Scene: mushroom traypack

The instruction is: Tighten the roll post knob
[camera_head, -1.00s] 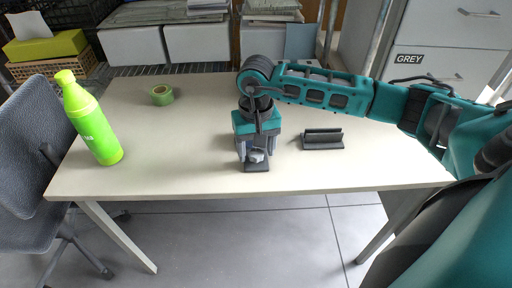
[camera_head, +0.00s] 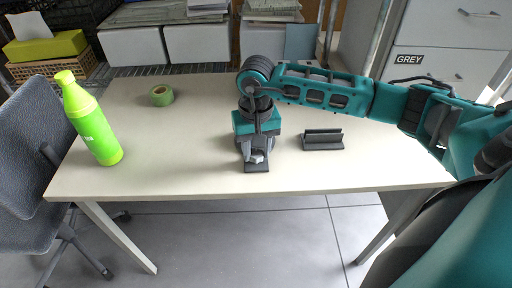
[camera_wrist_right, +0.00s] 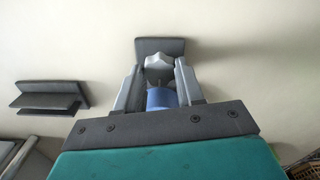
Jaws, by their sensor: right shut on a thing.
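The roll post stands near the table's front edge, with its dark base plate (camera_head: 257,168) flat on the table. The base also shows in the right wrist view (camera_wrist_right: 160,44). My right gripper (camera_head: 256,156) points down over it. In the wrist view its fingers sit either side of the light grey lobed knob (camera_wrist_right: 158,63) and are shut on it. A blue cylinder (camera_wrist_right: 161,98) shows between the fingers, nearer the camera. The gripper hides most of the post in the head view. My left gripper is not in view.
A dark grey grooved holder (camera_head: 322,141) stands to the right of the post. A green tape roll (camera_head: 162,95) lies at the back left. A green bottle (camera_head: 92,122) stands at the left edge. The white table (camera_head: 190,165) is clear between them.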

